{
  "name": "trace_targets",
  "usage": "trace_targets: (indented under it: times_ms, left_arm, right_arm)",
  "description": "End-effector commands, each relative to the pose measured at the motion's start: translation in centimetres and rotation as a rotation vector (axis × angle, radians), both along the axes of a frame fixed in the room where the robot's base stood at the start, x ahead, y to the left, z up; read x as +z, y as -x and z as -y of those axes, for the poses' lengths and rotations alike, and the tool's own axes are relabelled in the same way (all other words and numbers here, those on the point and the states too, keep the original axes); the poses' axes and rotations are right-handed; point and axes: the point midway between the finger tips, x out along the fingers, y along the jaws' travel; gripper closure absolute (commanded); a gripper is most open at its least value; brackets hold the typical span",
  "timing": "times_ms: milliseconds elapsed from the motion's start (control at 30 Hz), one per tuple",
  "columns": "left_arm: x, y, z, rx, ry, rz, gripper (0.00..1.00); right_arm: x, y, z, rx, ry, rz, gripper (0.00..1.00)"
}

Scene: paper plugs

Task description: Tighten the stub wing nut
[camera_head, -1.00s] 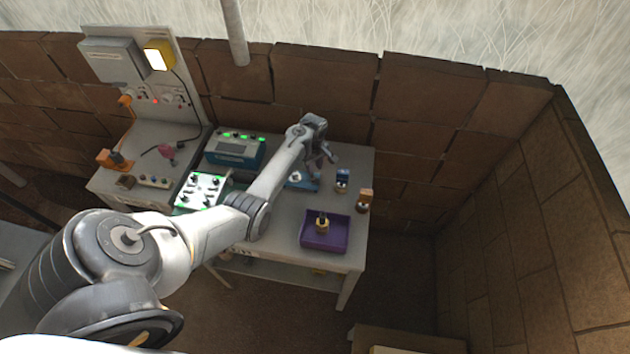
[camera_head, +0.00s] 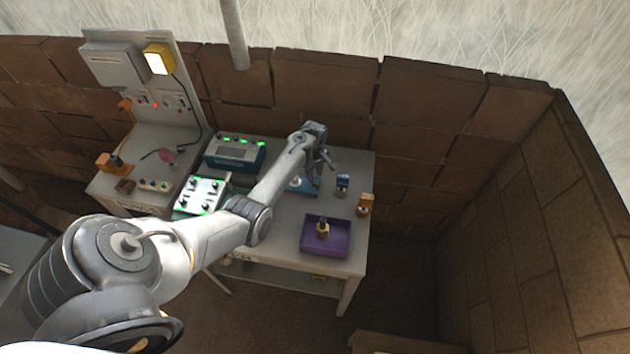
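My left arm reaches from the lower left across the workbench. My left gripper (camera_head: 321,171) is at the back middle of the bench, just above a small blue fixture (camera_head: 301,187). The gripper and wrist partly cover this fixture. The wing nut itself is too small and hidden to make out, and I cannot tell whether the fingers touch anything or how far apart they are. My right gripper is not in view.
A purple tray (camera_head: 341,247) holds a brass-and-dark piece (camera_head: 322,228). A blue piece (camera_head: 342,184) and an orange piece (camera_head: 366,203) stand to the right. A blue instrument box (camera_head: 236,153) and a lit knob panel (camera_head: 202,194) stand left.

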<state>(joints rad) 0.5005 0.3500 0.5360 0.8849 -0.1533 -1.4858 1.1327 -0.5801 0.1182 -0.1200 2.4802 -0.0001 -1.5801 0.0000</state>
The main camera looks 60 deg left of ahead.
Motion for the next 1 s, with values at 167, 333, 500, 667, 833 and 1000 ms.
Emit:
trace_targets:
  times_ms: [167, 333, 500, 667, 833, 1000]
  left_arm:
    - [-0.9, 0.0, 0.0, 0.000, 0.000, 0.000, 0.68]
    - [-1.8, 0.0, 0.0, 0.001, 0.000, 0.000, 0.68]
    - [-2.6, 0.0, 0.0, 0.000, 0.000, 0.000, 0.68]
    - [-3.4, 0.0, 0.0, 0.000, 0.000, 0.000, 0.68]
    - [-3.7, 0.0, 0.0, 0.000, -0.001, 0.000, 0.68]
    - [-3.7, 0.0, 0.0, 0.000, -0.001, 0.000, 0.68]
  right_arm:
    - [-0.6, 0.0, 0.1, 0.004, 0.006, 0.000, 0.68]
    - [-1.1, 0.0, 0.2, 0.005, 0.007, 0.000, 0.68]
    - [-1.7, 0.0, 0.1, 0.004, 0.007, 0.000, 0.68]
    - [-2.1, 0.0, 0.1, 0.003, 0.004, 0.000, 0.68]
    - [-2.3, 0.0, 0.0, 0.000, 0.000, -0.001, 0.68]
    - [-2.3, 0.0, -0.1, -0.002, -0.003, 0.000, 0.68]
